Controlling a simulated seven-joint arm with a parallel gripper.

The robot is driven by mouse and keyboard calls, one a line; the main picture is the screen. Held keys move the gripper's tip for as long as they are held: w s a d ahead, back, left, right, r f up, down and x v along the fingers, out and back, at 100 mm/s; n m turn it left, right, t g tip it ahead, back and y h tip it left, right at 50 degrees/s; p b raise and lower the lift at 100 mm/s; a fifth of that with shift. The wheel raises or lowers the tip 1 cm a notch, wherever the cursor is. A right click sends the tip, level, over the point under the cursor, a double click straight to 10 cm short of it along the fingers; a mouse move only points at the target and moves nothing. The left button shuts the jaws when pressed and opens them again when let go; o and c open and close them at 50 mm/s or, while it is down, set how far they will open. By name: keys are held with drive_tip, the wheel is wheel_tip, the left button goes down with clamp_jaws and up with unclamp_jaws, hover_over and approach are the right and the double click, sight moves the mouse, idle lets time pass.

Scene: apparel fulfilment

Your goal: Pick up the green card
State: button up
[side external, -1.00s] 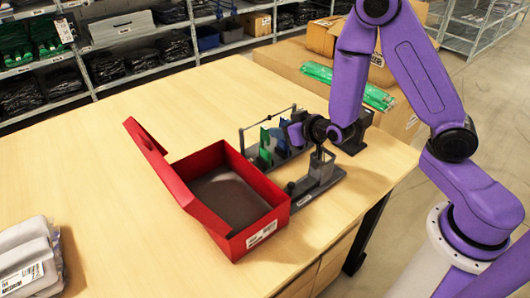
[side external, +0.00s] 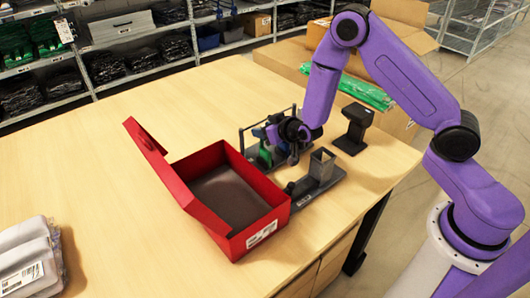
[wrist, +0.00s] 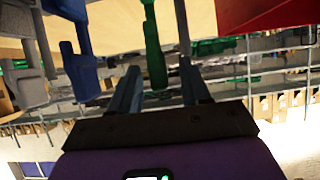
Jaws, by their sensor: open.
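The green card (side external: 265,157) hangs on a small rack behind the red box, partly hidden by my wrist in the side view. In the wrist view the green card (wrist: 153,52) is a narrow upright strip between my two fingers. My gripper (wrist: 160,68) is open, with one finger on each side of the strip; I see no clear contact. In the side view my gripper (side external: 288,152) is at the rack, close to the card. A blue card (wrist: 78,52) hangs to the left of the green one in the wrist view.
The open red box (side external: 280,213) stands directly in front of the rack. A grey stand with a square holder (side external: 322,164) and a black scanner stand (side external: 354,130) are to the right. Bagged garments (side external: 28,262) lie at the left front. The table's middle left is clear.

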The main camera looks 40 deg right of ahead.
clamp_jaws()
drive_tip(key=shift+r, duration=0.1)
